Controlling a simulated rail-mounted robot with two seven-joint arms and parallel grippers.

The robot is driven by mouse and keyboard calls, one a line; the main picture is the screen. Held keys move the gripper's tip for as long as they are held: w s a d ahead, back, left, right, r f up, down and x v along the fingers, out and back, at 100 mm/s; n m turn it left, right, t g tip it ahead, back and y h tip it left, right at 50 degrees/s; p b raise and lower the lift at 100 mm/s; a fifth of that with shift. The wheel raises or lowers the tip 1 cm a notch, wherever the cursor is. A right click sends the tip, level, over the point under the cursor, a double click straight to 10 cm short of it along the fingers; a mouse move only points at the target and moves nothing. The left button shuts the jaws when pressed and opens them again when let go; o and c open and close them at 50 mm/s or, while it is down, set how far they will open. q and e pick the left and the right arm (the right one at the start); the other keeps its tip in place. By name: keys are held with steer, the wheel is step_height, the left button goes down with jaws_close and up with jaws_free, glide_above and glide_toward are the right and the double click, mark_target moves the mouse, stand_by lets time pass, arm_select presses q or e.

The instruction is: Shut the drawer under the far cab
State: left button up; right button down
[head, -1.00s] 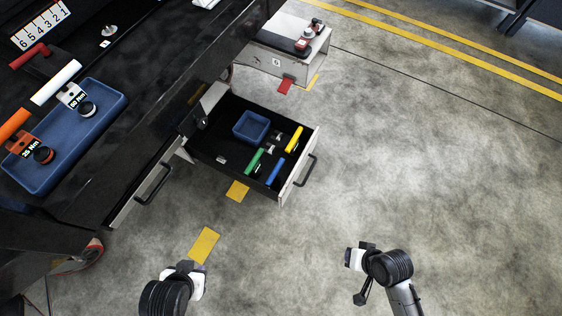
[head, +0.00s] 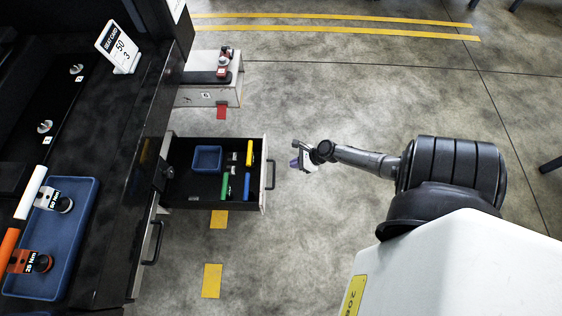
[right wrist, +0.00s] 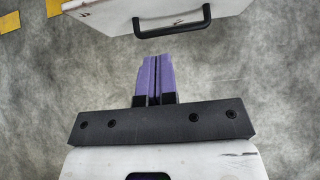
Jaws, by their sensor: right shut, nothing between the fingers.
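The open drawer (head: 185,200) sticks out to the right from under the dark bench in the head view. Its white front panel (head: 264,190) carries a black handle (head: 271,175). Inside lie a small blue tray (head: 207,159) and yellow, green and blue handled items. My right gripper (head: 295,163) is just right of the handle, apart from it. In the right wrist view its purple fingers (right wrist: 154,76) are together and empty, pointing toward the drawer handle (right wrist: 172,30), with a gap of floor between. My left gripper is not in view.
A second drawer (head: 137,270) nearer me looks closed, with a black handle (head: 154,243). A white box (head: 195,97) with red-topped items stands beyond the open drawer. A blue tray (head: 88,200) lies on the bench (head: 120,150).

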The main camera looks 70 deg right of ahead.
steer(key=b+x, duration=0.1)
steer(key=x, duration=0.2)
steer(key=r+b+x, duration=0.1)
steer(key=b+x, duration=0.1)
steer(key=x, duration=0.2)
steer(key=w+b+x, duration=0.1)
steer(key=b+x, duration=0.1)
steer(key=x, duration=0.1)
steer(key=shift+w+a, duration=0.2)
steer(key=shift+a, duration=0.2)
steer(key=shift+w+a, duration=0.25)
steer(key=shift+w, duration=0.4)
